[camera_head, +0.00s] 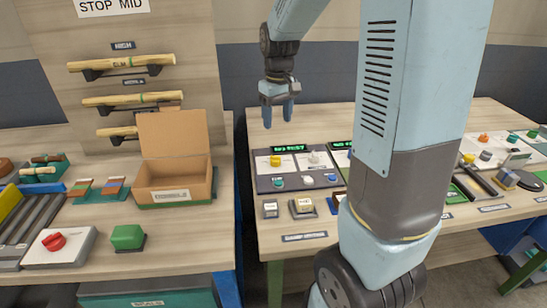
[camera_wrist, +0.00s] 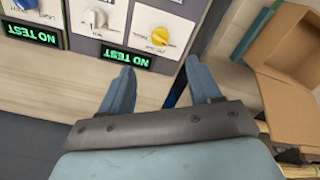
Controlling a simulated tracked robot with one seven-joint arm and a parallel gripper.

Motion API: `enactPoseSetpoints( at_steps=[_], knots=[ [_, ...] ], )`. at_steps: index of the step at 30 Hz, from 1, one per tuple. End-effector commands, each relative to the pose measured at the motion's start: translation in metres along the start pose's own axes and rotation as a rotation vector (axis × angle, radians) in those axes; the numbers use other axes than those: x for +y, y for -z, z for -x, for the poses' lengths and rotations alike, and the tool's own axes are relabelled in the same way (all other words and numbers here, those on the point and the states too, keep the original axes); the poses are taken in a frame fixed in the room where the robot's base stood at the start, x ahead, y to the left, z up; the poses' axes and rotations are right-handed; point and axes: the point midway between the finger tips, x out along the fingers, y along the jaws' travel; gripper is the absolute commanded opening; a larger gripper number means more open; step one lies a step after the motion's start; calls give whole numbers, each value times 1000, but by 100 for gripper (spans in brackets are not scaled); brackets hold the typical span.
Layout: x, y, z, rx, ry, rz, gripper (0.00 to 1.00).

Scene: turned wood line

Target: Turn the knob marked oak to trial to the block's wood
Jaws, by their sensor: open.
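A grey test panel (camera_head: 292,176) on the right bench carries a yellow knob (camera_head: 275,160) and a white knob (camera_head: 314,157). In the wrist view the yellow knob (camera_wrist: 160,36), the white knob (camera_wrist: 96,18) and part of a blue knob (camera_wrist: 24,3) show upside down. Their labels are too small to read, so I cannot tell which is marked oak. A small wooden block (camera_head: 303,205) sits on a holder in front of the panel; its marking is unreadable. My gripper (camera_head: 278,122) is open and empty, above and behind the panel, apart from the knobs.
Green displays (camera_head: 289,148) reading NO TEST stand behind the knobs, and push buttons (camera_head: 308,180) in front. My arm hides the middle of the right bench.

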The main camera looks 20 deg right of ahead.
Motion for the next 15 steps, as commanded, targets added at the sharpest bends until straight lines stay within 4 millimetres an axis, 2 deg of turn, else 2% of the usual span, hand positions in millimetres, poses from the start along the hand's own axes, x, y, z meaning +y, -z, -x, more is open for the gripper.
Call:
enactPoseSetpoints(
  at_steps=[8, 15],
  knots=[
    [3, 9, -18, -25, 2, 15, 63],
    [2, 8, -51, -28, 2, 16, 63]
  ],
)
